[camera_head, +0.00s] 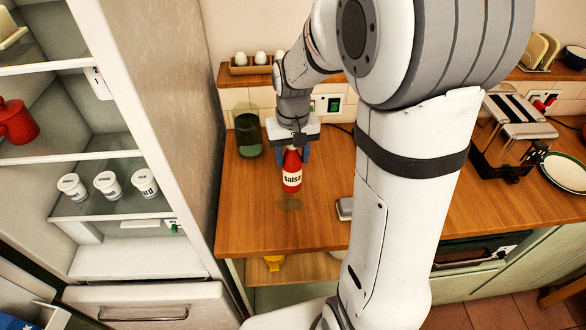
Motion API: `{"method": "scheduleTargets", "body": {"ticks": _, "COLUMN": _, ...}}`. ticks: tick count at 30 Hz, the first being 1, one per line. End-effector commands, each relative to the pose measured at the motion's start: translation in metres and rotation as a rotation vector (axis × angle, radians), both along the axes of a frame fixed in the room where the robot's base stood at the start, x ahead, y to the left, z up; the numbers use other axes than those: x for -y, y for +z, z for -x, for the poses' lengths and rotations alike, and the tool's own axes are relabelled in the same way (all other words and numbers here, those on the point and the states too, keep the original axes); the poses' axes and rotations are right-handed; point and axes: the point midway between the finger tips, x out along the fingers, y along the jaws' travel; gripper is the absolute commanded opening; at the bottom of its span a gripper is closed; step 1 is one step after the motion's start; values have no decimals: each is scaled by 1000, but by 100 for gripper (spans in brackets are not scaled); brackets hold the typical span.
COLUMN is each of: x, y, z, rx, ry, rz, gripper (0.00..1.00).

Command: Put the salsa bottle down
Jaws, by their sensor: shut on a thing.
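The salsa bottle (292,175) is red with a white label reading "salsa". It is upright over the wooden counter (255,215). My gripper (292,152) is above it with its fingers shut around the bottle's upper part. A dark smudge, perhaps a shadow, lies on the counter just below the bottle. I cannot tell whether the bottle's base touches the counter.
A green glass jar (248,136) stands to the left of the bottle. A small grey metal object (345,208) lies to the right. A toaster (512,135) is farther right. An open fridge (118,150) is at the left. The counter's front left is clear.

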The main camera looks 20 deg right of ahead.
Motion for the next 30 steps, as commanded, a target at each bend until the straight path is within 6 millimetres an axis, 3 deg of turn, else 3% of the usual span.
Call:
{"method": "scheduleTargets", "body": {"ticks": 13, "x": 1, "y": -54, "z": 0, "rx": -1, "ry": -2, "rz": 0, "gripper": 0}}
{"method": "scheduleTargets", "body": {"ticks": 26, "x": 1, "y": -62, "z": 0, "rx": 2, "ry": -3, "rz": 0, "gripper": 0}}
{"method": "scheduleTargets", "body": {"ticks": 27, "x": 1, "y": -61, "z": 0, "rx": 1, "ry": -3, "rz": 0, "gripper": 49}}
{"method": "scheduleTargets", "body": {"ticks": 30, "x": 2, "y": -60, "z": 0, "rx": 1, "ry": -3, "rz": 0, "gripper": 57}}
